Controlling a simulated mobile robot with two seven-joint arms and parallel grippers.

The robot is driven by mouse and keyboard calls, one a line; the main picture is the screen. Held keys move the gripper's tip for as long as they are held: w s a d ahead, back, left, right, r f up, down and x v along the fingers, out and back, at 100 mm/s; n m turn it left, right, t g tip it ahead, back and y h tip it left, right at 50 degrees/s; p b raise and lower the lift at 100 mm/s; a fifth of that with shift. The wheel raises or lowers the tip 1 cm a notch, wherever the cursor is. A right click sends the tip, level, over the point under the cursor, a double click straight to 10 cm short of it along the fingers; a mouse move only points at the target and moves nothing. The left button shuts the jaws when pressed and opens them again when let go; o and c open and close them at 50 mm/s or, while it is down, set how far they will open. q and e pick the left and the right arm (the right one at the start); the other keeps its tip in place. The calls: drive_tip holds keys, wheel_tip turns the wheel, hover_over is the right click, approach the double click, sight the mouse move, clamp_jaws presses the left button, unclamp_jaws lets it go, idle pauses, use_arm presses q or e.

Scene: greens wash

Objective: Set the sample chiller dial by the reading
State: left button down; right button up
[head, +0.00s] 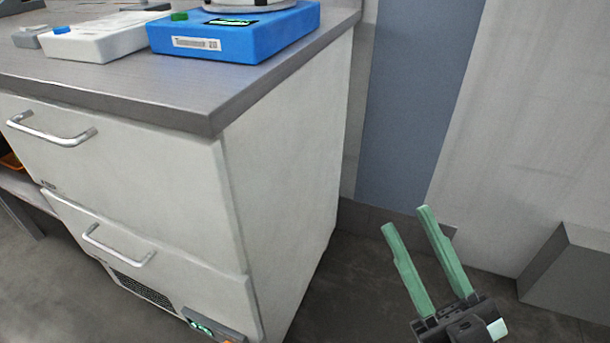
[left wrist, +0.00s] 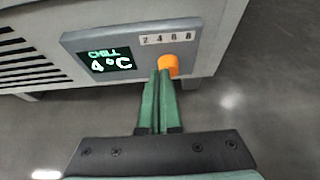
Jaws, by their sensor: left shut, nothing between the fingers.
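The sample chiller's grey control panel (left wrist: 148,54) shows in the left wrist view. Its lit display (left wrist: 111,62) reads "CHILL 4°C". Right of it is an orange dial (left wrist: 168,65) under a pale scale strip (left wrist: 166,39) with the numbers 2 4 6 8. The dial's pointer cannot be made out. My left gripper (left wrist: 160,75) is shut and empty, its tips at the dial's lower left edge; I cannot tell if they touch. In the head view the panel (head: 213,327) is low on the white cabinet, partly cut off. My right gripper (head: 406,219) is open and empty, right of the cabinet.
The white cabinet (head: 285,170) has two drawer fronts with bar handles and a vent grille (head: 146,290). A blue device (head: 245,37) and a white device (head: 105,38) stand on its grey worktop (head: 130,90). A grey box (head: 570,270) is at the right wall. Floor between is clear.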

use_arm(q)
drive_tip(key=shift+s+a, duration=0.3)
drive_tip(key=shift+s, duration=0.4)
drive_tip(key=shift+s+a, duration=0.3)
drive_tip(key=shift+s, duration=0.4)
